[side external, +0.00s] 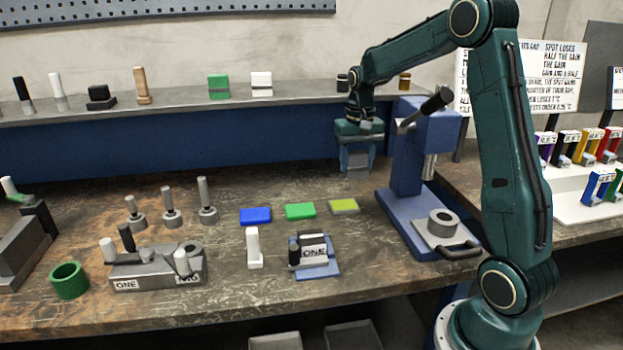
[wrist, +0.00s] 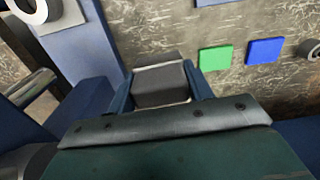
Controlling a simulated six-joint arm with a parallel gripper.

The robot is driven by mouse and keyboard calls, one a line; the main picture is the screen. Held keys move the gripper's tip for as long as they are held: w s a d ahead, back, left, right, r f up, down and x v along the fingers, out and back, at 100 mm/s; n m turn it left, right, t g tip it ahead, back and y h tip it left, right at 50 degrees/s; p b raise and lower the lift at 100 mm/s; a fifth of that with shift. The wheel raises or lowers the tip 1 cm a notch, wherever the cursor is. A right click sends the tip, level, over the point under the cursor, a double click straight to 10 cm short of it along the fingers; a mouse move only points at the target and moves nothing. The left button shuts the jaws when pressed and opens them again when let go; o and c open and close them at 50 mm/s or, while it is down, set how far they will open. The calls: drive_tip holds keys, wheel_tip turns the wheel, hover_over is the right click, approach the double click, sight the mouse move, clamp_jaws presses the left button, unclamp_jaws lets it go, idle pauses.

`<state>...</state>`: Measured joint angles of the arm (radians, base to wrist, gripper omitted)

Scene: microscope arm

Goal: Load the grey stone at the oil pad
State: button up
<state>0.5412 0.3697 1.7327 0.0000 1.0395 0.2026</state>
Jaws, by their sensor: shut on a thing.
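My gripper (side external: 357,170) is shut on a grey block, the grey stone (side external: 358,157), and holds it above the back of the bench, left of the blue press. In the wrist view the stone (wrist: 160,84) sits between my two blue fingers. Three flat pads lie in a row on the bench: blue (side external: 255,215), green (side external: 300,211) and yellow-green with a grey edge (side external: 344,206). No label shows which is the oil pad. The wrist view shows the green pad (wrist: 216,57) and blue pad (wrist: 264,51); the yellow-green one is hidden there.
A block marked ONE on a blue plate (side external: 318,272) and a white upright piece (side external: 254,248) stand in front of the pads. Grey knobbed weights (side external: 171,215) stand left.

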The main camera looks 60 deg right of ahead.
drive_tip(key=w+d+f, duration=0.5)
drive_tip(key=f, duration=0.1)
drive_tip(key=shift+w+d+f, duration=0.2)
drive_tip(key=shift+w+f, duration=0.15)
drive_tip(key=shift+w, duration=0.05)
drive_tip(key=shift+f, duration=0.1)
drive_tip(key=shift+f, duration=2.85)
drive_tip(key=shift+f, duration=0.65)
idle(0.6)
drive_tip(key=shift+r, duration=0.1)
wheel_tip(320, 180, up, 7)
idle(1.2)
drive_tip(key=shift+a, duration=0.15)
idle(0.4)
